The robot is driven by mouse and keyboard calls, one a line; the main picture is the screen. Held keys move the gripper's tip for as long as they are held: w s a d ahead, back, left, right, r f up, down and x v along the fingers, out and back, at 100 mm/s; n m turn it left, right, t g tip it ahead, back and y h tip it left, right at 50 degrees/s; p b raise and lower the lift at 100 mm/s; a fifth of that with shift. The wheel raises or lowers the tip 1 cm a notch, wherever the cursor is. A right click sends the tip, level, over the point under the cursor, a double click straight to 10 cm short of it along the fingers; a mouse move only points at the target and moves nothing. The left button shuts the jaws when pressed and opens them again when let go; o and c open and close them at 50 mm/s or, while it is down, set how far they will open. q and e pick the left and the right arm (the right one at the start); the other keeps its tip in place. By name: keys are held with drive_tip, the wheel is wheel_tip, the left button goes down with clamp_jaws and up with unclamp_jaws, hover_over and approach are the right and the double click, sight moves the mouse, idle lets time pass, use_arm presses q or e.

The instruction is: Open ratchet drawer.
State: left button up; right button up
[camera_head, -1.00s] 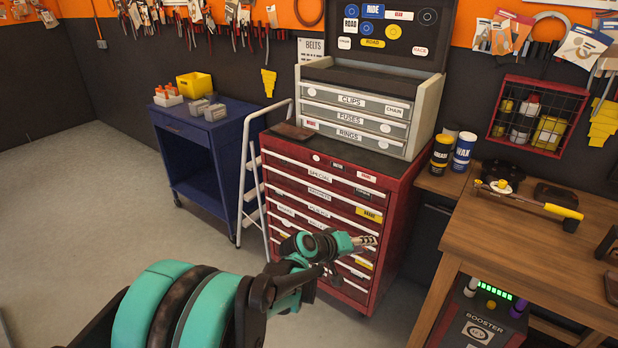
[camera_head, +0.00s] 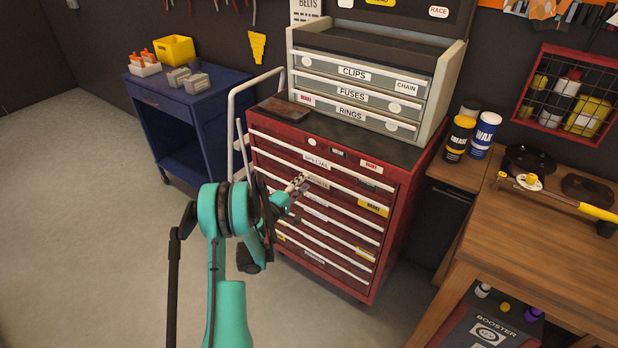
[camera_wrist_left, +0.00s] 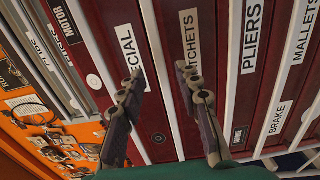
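The red tool cabinet (camera_head: 385,235) has several drawers with long pale handle strips. In the left wrist view it appears turned sideways, with the RATCHETS label (camera_wrist_left: 190,40) between the SPECIAL label (camera_wrist_left: 129,48) and the PLIERS label (camera_wrist_left: 251,35). The ratchet drawer (camera_wrist_left: 182,22) appears shut. My left gripper (camera_head: 298,186) is at the cabinet's upper drawers. In the left wrist view its two fingers (camera_wrist_left: 160,85) are apart, one on each side of the handle strip (camera_wrist_left: 152,35) beside the RATCHETS label. Contact cannot be told. My right gripper is not in view.
A grey chest (camera_head: 438,105) with CLIPS, FUSES and RINGS drawers sits on the cabinet. A wooden workbench (camera_head: 530,245) stands right, a blue cart (camera_head: 215,110) left. A white frame (camera_head: 232,115) stands between cart and cabinet. Floor (camera_head: 90,220) at left is clear.

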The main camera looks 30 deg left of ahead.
sight(311, 175)
use_arm(q)
drive_tip(key=shift+w+d+b, duration=0.15)
drive_tip(key=shift+w+b, duration=0.3)
drive_tip(key=shift+w, duration=1.8)
clamp_jaws()
